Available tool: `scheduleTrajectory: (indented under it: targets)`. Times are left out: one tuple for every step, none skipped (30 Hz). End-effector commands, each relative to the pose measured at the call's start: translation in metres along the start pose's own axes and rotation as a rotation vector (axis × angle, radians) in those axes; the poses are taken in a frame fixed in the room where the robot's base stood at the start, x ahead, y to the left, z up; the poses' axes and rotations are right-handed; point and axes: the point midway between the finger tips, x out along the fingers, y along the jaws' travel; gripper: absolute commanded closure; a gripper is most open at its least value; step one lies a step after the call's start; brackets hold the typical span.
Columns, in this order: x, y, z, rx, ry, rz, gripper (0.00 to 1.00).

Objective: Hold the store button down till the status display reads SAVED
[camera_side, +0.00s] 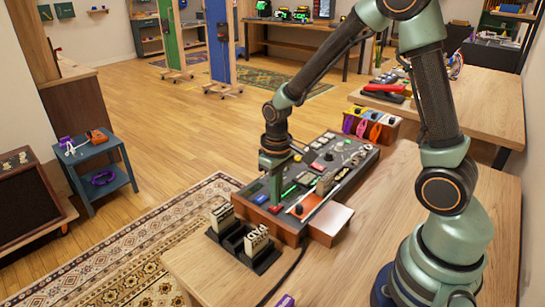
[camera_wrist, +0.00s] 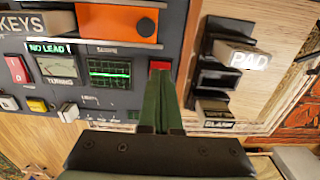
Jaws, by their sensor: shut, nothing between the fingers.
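The control panel (camera_side: 342,150) stands on the wooden table, and its near corner fills the upper left of the wrist view. A small display (camera_wrist: 48,48) there reads NO LEAD. A red button (camera_wrist: 160,65) shows right at the tips of my gripper (camera_wrist: 160,78). No label on it is readable, and I cannot tell whether it is the store button or pressed. My gripper is shut and empty, pointing down at the panel's near edge in the side view (camera_side: 276,204). The fingers hide part of the panel below the button.
Bare tabletop (camera_side: 380,215) lies to the right.

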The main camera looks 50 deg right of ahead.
Motion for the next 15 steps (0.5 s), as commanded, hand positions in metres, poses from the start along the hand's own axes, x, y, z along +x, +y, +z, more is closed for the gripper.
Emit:
scheduleTrajectory:
  targets:
    - [0.0012,0.0,0.0002,0.0,-0.001,0.0,1.0]
    - [0.0017,0.0,0.0001,0.0,0.0,0.0,1.0]
    - [0.0024,0.0,0.0,0.0,0.0,0.0,1.0]
    - [0.0029,0.0,0.0,0.0,0.0,0.0,1.0]
    - [0.0034,0.0,0.0,0.0,0.0,0.0,1.0]
    - [0.0041,0.0,0.0,0.0,0.0,0.0,1.0]
    - [0.0047,0.0,0.0,0.0,0.0,0.0,1.0]
    - [0.0052,0.0,0.0001,0.0,0.0,0.0,1.0]
    - [0.006,0.0,0.0001,0.0,0.0,0.0,1.0]
    - [0.0065,0.0,0.0002,0.0,-0.001,0.0,1.0]
    - [0.0071,0.0,0.0002,0.0,-0.001,0.0,1.0]
    - [0.0079,0.0,0.0003,0.0,-0.001,0.0,1.0]
    - [0.0084,0.0,0.0003,0.0,-0.001,0.0,1.0]
    - [0.009,0.0,0.0003,0.0,-0.001,0.0,1.0]
    - [0.0097,0.0,0.0003,0.0,-0.001,0.0,1.0]
